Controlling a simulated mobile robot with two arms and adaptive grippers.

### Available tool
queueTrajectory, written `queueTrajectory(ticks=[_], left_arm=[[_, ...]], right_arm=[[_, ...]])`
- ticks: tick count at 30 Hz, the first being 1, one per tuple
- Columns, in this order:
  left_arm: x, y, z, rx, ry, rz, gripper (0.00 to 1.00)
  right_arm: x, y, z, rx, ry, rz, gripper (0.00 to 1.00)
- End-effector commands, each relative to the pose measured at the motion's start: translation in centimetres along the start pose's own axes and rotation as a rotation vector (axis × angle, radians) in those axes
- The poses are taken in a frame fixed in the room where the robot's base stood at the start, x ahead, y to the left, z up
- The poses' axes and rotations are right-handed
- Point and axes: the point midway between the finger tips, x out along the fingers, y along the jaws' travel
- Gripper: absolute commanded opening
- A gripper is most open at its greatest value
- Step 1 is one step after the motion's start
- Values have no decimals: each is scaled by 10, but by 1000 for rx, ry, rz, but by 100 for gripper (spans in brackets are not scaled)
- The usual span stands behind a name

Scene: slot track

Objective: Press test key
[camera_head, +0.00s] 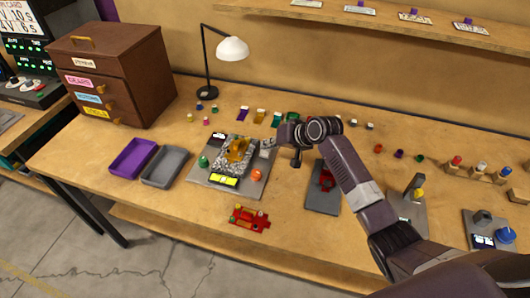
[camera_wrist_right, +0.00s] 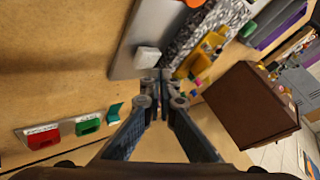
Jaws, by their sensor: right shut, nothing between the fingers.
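A grey board (camera_head: 203,183) on the table carries a speckled track with a yellow-orange piece (camera_head: 237,150), a green knob (camera_head: 203,161), an orange knob (camera_head: 257,175) and a yellow display (camera_head: 223,180). A pale block-shaped key (camera_wrist_right: 147,57) stands near the board's edge in the wrist view; I cannot read any marking on it. My right gripper (camera_wrist_right: 160,76) is shut and empty, its tips beside this key. I cannot tell whether they touch. In the head view my right gripper (camera_head: 272,148) is at the board's back right corner. My left gripper is not in view.
A purple tray (camera_head: 132,157) and a grey tray (camera_head: 165,166) lie left of the board. A brown drawer cabinet (camera_head: 110,75) and a lamp (camera_head: 232,49) stand behind. A red part (camera_head: 249,218) lies in front. A dark plate (camera_head: 322,198) is to the right.

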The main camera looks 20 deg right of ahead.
Motion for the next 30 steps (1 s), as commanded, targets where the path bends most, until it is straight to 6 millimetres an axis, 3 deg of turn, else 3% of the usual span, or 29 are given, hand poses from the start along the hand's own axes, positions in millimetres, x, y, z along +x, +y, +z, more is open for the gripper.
queueTrajectory(ticks=[30], left_arm=[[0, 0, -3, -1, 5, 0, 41]], right_arm=[[5, 4, 4, 1, -2, 1, 0]])
